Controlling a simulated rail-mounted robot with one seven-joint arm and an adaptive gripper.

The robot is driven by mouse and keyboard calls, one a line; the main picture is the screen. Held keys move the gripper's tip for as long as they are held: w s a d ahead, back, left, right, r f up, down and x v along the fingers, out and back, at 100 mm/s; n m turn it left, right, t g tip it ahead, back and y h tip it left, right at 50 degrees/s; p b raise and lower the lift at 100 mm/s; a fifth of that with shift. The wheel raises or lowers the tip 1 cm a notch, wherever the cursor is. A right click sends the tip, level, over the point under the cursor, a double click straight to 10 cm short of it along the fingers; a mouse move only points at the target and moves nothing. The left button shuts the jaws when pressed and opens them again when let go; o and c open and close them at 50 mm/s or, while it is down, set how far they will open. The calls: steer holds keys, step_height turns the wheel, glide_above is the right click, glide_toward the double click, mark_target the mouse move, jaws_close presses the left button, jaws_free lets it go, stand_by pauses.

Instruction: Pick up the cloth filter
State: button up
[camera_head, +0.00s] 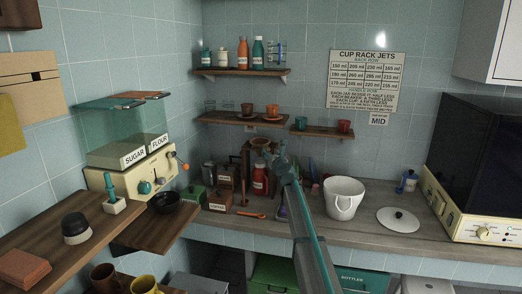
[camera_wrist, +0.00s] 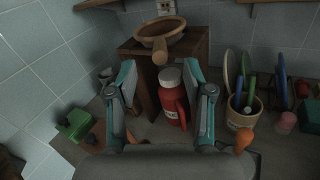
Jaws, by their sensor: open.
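A round, tan, wood-rimmed piece with a short handle, which looks like the cloth filter (camera_wrist: 173,36), rests on top of a brown wooden stand (camera_wrist: 140,70) in the wrist view. Its handle points toward me. In the head view the filter (camera_head: 260,142) shows small, just left of my gripper's tip. My gripper (camera_wrist: 158,75) is open and empty, its two teal-edged fingers spread below and in front of the filter, apart from it. In the head view my gripper (camera_head: 282,158) is seen nearly edge on.
A red bottle with a white cap (camera_wrist: 171,100) stands in front of the stand, seen between my fingers. A utensil cup (camera_wrist: 243,114) is at right, a green box (camera_wrist: 75,125) at left. A white pot (camera_head: 343,200) and lid (camera_head: 398,219) sit on the counter; shelves (camera_head: 243,120) hang behind.

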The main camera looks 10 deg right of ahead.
mark_target(266, 146)
steer(key=w, duration=0.6)
steer(key=w+a+p, duration=0.1)
steer(key=w, duration=0.2)
steer(key=shift+a+f, duration=0.1)
steer(key=shift+s, duration=0.1)
jaws_close()
